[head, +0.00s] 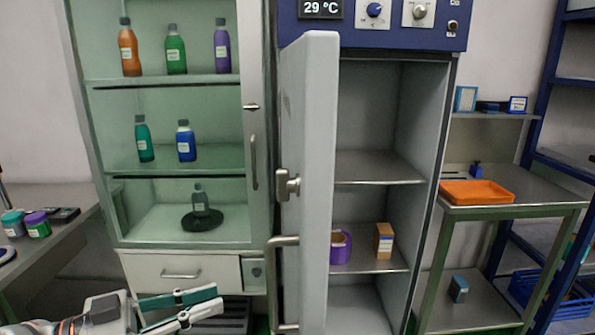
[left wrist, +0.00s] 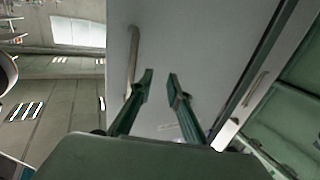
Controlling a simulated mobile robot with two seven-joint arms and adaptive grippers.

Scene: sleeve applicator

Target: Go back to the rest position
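My left gripper (head: 218,299) is low in the head view, in front of the drawer cabinet and left of the open grey door. Its two dark green fingers are apart with nothing between them. In the left wrist view the fingertips (left wrist: 160,80) show a gap, with a pale grey panel behind them and a bar handle (left wrist: 131,62) just left of them. I cannot tell how far the fingertips are from that handle. My right gripper is in neither view.
The grey door (head: 312,150) stands open from the blue-topped incubator (head: 380,120), with a latch and bar handle (head: 272,270) projecting left. A glass cabinet (head: 170,215) with bottles stands left. A table (head: 60,235) is far left. A rack with an orange tray (head: 478,192) is right.

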